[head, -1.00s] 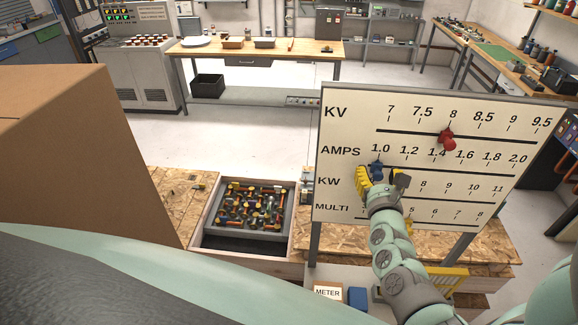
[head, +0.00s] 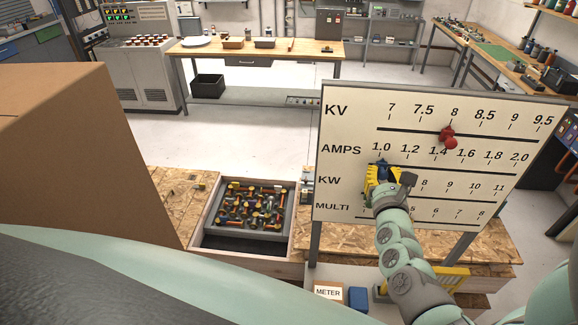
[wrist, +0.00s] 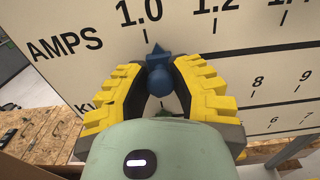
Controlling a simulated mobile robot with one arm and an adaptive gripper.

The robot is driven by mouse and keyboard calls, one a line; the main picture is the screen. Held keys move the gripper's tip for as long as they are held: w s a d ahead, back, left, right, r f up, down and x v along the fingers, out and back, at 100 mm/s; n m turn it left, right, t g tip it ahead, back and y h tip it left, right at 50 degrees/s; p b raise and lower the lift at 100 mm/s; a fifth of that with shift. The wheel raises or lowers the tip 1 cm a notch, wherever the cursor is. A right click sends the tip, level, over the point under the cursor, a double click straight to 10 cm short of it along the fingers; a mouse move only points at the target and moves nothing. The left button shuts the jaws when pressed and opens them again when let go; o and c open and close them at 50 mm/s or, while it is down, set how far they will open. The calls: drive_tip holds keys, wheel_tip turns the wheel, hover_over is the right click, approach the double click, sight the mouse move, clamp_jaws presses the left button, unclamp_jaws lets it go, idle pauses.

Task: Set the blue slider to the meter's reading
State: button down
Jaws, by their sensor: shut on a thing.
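The white scale board (head: 345,110) stands at the right in the head view, with rows marked KV, AMPS, KW and MULTI. The blue slider (wrist: 157,68) is on the AMPS row, its pointed tip just under the 1.0 mark in the wrist view; its top also shows in the head view (head: 382,163). My gripper (wrist: 158,82) is shut on the blue slider, with one yellow finger on each side of it. In the head view my gripper (head: 380,177) covers most of the slider. The red slider (head: 448,138) sits on the KV row near 8. No meter dial or reading shows clearly.
A box labelled METER (head: 328,293) is low in front of the board, beside a blue block (head: 358,298). A wooden tray (head: 288,245) of colourful parts lies left of the board. A large cardboard box (head: 60,150) blocks the left side.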

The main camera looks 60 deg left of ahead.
sight(404, 166)
drive_tip(key=w+d+b, duration=0.1)
drive_tip(key=w+d, duration=0.1)
drive_tip(key=w+d+b, duration=0.1)
drive_tip(key=w+b, duration=0.1)
drive_tip(key=shift+w+d, duration=0.2)
drive_tip(key=shift+d, duration=0.15)
drive_tip(key=c, duration=0.8)
unclamp_jaws()
drive_tip(key=shift+s, duration=0.1)
drive_tip(key=v, duration=1.2)
